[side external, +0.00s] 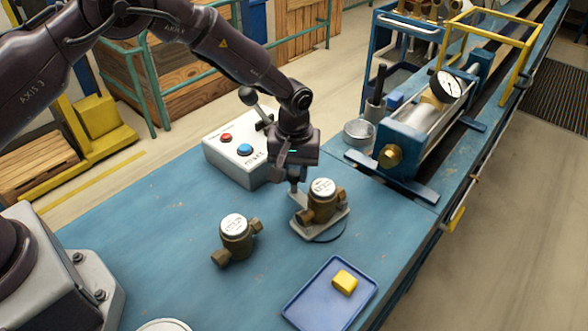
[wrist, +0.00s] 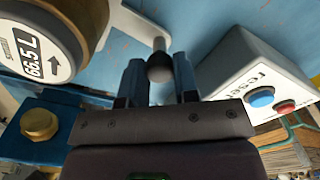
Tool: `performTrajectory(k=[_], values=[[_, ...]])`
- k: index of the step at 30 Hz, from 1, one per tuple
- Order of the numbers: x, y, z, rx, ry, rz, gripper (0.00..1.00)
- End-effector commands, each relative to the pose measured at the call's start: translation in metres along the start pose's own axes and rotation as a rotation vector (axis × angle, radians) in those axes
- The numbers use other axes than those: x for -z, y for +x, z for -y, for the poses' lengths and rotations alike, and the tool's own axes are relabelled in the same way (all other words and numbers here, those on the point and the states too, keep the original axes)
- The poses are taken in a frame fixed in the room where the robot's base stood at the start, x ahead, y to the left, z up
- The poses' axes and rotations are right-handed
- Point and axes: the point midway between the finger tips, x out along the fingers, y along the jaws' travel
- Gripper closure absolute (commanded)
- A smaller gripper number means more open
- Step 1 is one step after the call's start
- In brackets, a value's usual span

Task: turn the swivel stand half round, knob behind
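The swivel stand (side external: 335,222) is a grey plate on the blue bench, with a brass water meter (side external: 322,200) with a white dial on it. The meter (wrist: 45,45) fills the upper left of the wrist view. The stand's knob (wrist: 160,68) is a dark ball on a short light post. My gripper (side external: 294,190) points down at the stand's far left corner. In the wrist view its fingers (wrist: 160,80) flank the knob with no clear gap and look shut on it. In the side view the fingers hide the knob.
A second brass meter (side external: 235,240) stands left of the stand. A blue tray (side external: 312,312) with a yellow block (side external: 345,282) lies in front. A control box (side external: 222,158) with buttons and a lever is behind my gripper. The blue test rig (side external: 405,150) is at right.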

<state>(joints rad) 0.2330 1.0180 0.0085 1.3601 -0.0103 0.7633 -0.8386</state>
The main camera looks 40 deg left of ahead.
Motion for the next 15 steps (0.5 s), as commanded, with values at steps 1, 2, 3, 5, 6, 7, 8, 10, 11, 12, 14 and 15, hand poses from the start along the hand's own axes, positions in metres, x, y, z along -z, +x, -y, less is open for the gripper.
performTrajectory(k=[1, 2, 3, 5, 6, 7, 8, 10, 11, 12, 14, 15], values=[[0.0, 0.0, 0.0, 0.0, 0.0, 0.0, 1.0], [0.0, 0.0, 0.0, 0.0, -0.004, 0.0, 1.0], [-0.002, 0.0, 0.001, 0.001, -0.02, 0.0, 1.0], [-0.005, 0.0, 0.004, 0.001, -0.068, 0.0, 1.0], [-0.008, 0.0, 0.006, 0.002, -0.104, 0.0, 1.0], [-0.009, -0.001, 0.007, 0.001, -0.13, 0.0, 1.0], [-0.01, -0.001, 0.009, 0.002, -0.15, 0.0, 1.0], [-0.012, 0.0, 0.009, 0.0, -0.18, 0.0, 1.0], [-0.012, 0.0, 0.01, 0.0, -0.185, 0.0, 1.0], [-0.013, 0.0, 0.01, 0.0, -0.186, 0.001, 1.0], [-0.013, 0.0, 0.01, 0.001, -0.186, 0.002, 1.0], [-0.013, 0.0, 0.01, 0.001, -0.186, 0.002, 1.0]])
